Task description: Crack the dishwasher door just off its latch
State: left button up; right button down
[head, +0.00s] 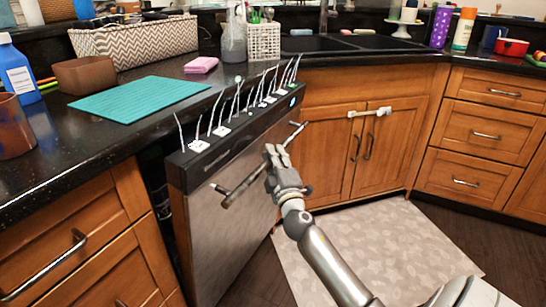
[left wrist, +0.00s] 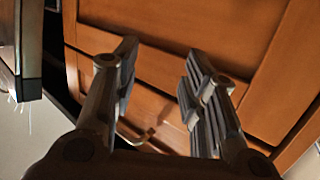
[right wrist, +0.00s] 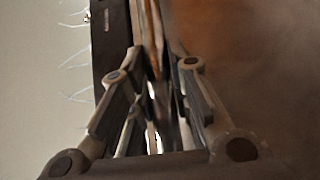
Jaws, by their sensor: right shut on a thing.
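The dishwasher door (head: 245,185) stands ajar in the head view, its top tilted out from the counter with a dark gap along its left side. Its bar handle (head: 240,186) runs across the front near the top. My right gripper (head: 274,156) is shut on the handle about midway along it. In the right wrist view the handle (right wrist: 156,70) passes between the fingers, beside the dark door edge (right wrist: 110,45). My left gripper (left wrist: 160,65) is outside the head view. In its wrist view it is open and empty, facing wooden drawer fronts.
Thin white wires with small tags (head: 222,131) stand along the door's top edge. Wooden drawers (head: 75,250) with metal pulls lie left of the door. A cabinet (head: 335,150) with white strap lock is to the right. A pale mat (head: 370,235) covers open floor.

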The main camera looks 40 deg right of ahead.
jog(key=shift+f, duration=0.1)
jog(key=c, duration=1.3)
grip_release()
jog(key=shift+c, duration=0.2)
jog(key=shift+a, duration=0.1)
jog(key=v, duration=1.2)
